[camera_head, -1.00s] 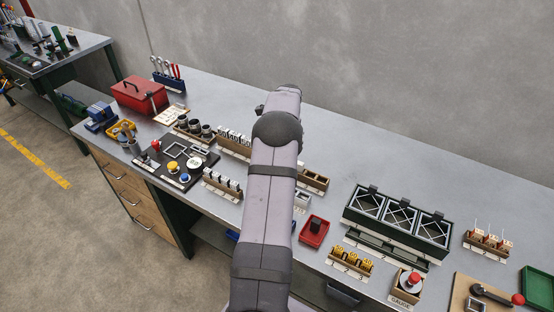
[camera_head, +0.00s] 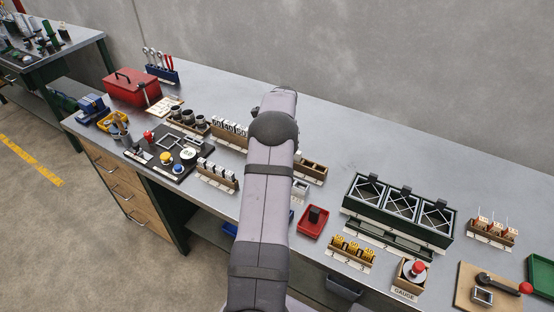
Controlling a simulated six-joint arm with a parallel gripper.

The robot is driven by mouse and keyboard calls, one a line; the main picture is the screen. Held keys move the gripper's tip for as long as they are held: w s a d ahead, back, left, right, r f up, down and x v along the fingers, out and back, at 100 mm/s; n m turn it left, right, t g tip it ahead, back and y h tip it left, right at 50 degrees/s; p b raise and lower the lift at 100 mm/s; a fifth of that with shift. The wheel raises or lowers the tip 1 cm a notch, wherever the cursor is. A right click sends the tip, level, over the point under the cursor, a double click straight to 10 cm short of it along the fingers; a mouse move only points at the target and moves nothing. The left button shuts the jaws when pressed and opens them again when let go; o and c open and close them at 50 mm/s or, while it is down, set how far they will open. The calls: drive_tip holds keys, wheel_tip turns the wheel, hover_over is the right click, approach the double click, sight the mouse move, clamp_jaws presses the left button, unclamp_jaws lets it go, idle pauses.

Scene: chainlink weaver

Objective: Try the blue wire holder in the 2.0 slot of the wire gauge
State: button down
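A wooden block labelled GAUGE (camera_head: 405,293) stands near the front edge of the bench at the right, with a red knob on top. Its slots and any 2.0 mark are too small to make out. I cannot pick out a blue wire holder; it may be hidden behind my arm or too small to tell. A wooden rack (camera_head: 492,233) at the right holds several small pieces with white and reddish parts and thin upright pins. My arm rises through the middle of the view. My gripper is hidden behind it.
A green framed rack (camera_head: 397,234) stands right of my arm, with a red tray (camera_head: 313,222) and a rack of yellow pieces (camera_head: 351,252) before it. A crank board (camera_head: 475,291) and green tray (camera_head: 541,275) are far right. The back right bench is clear.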

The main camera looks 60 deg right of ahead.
drive_tip(key=shift+f, duration=0.15)
drive_tip(key=c, duration=1.6)
unclamp_jaws()
drive_tip(key=shift+s+r+b, duration=0.2)
drive_tip(key=shift+r+b, duration=0.4)
drive_tip(key=shift+r, duration=1.25)
drive_tip(key=shift+s+r+b, duration=0.2)
drive_tip(key=shift+r+b, duration=0.35)
drive_tip(key=shift+r, duration=1.25)
